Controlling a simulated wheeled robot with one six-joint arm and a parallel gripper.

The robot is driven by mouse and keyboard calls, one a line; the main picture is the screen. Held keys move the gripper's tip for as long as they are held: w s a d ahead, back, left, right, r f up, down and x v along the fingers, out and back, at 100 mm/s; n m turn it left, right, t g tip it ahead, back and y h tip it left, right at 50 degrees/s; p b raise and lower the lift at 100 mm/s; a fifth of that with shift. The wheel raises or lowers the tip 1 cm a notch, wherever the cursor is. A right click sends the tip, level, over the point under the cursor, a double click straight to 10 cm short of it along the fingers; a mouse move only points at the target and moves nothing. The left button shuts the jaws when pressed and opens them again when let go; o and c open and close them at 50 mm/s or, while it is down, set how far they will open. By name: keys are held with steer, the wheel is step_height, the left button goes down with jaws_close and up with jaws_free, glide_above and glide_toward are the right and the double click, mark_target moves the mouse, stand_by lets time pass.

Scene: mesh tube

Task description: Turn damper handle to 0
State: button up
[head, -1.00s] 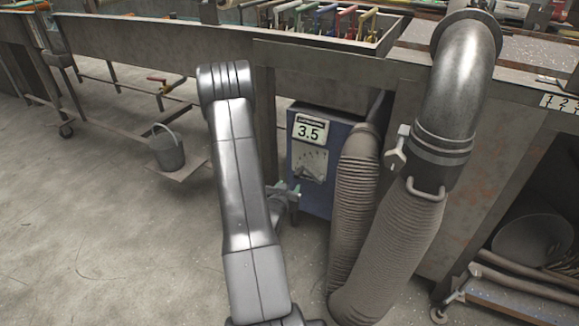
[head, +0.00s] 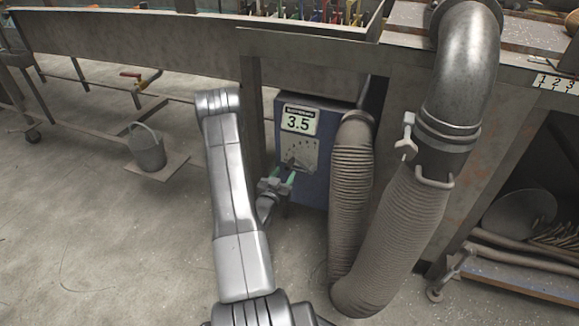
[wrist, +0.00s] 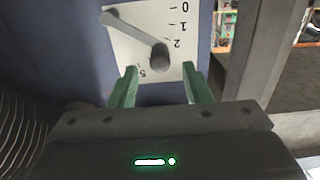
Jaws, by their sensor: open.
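The damper handle (wrist: 135,38) is a grey lever on a white dial plate (wrist: 122,52). In the wrist view it slants from the plate's upper left to a round knob near the centre. The knob lies between the marks 2 and 5; the 0 is at the top right. My gripper (wrist: 160,84) is open, its green fingers apart just below the knob in the picture, with nothing between them. In the head view my gripper (head: 278,182) is low in front of the blue box (head: 312,188), whose display (head: 298,121) reads 3.5.
A ribbed hose (head: 350,210) stands close right of the box. A larger metal pipe (head: 465,85) with a clamp stands further right. A bench frame (head: 150,55) runs behind. A bucket (head: 146,150) stands left; the floor there is mostly open.

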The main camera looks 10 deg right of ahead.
mark_target(287, 169)
steer(key=b+x, duration=0.1)
steer(key=x, duration=0.5)
steer(key=shift+w+d, duration=0.15)
steer(key=shift+c, duration=0.2)
jaws_close()
